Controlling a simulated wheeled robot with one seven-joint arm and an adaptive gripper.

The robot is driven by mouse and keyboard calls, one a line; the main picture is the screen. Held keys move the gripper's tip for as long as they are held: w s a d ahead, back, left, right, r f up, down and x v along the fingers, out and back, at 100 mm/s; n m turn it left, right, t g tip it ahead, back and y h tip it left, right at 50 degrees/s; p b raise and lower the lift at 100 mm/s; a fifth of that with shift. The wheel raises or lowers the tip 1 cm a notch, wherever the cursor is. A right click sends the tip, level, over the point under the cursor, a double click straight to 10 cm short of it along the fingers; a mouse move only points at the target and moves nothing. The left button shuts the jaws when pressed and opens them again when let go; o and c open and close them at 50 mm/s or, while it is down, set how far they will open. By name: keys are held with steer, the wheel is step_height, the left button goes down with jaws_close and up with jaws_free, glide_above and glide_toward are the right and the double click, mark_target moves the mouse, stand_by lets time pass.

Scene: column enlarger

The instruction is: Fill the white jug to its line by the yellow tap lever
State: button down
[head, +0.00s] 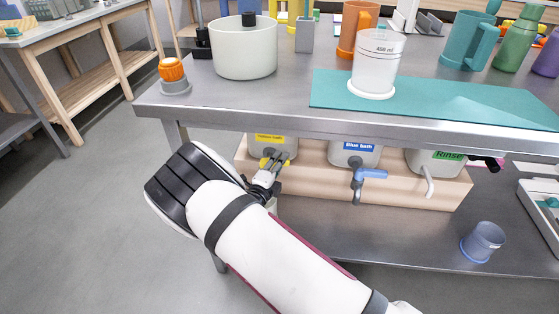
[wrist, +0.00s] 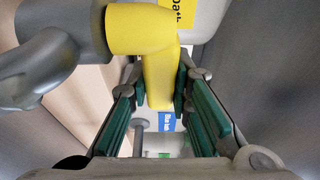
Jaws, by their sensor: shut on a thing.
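The white jug (head: 377,66), clear-sided with a "450 ml" mark and a white base, stands upright on the teal mat (head: 460,103) on the tabletop. I cannot tell whether it holds liquid. The yellow bath tank (head: 270,141) sits under the tabletop at the left of a row of tanks. Its yellow tap lever (head: 280,160) shows just beyond my gripper (head: 266,177). In the wrist view the yellow lever (wrist: 159,75) lies between the green-padded fingers of my gripper (wrist: 157,97), which is shut on it. The space below this tap is partly hidden by my arm.
The blue bath tank (head: 355,150) with a blue lever (head: 371,173) and the rinse tank (head: 436,160) stand on a wooden riser (head: 400,190). A blue cup (head: 483,241) is on the lower shelf. A white pot (head: 245,50) and orange mug (head: 356,28) are on the table.

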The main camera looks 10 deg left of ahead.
steer(key=shift+w+a+n+t+y+p, duration=0.1)
steer(key=shift+w+n+t+y+p, duration=0.15)
steer(key=shift+n+y+p, duration=0.55)
steer(key=shift+w+a+n+t+y+p, duration=0.15)
steer(key=shift+w+n+y+p, duration=0.25)
steer(key=shift+y, duration=0.8)
steer(key=shift+s+d, duration=0.1)
steer(key=c, duration=1.4)
jaws_free()
steer(key=shift+c, duration=0.2)
steer(key=s, duration=1.2)
steer(key=shift+a, duration=0.45)
steer(key=shift+s, duration=0.1)
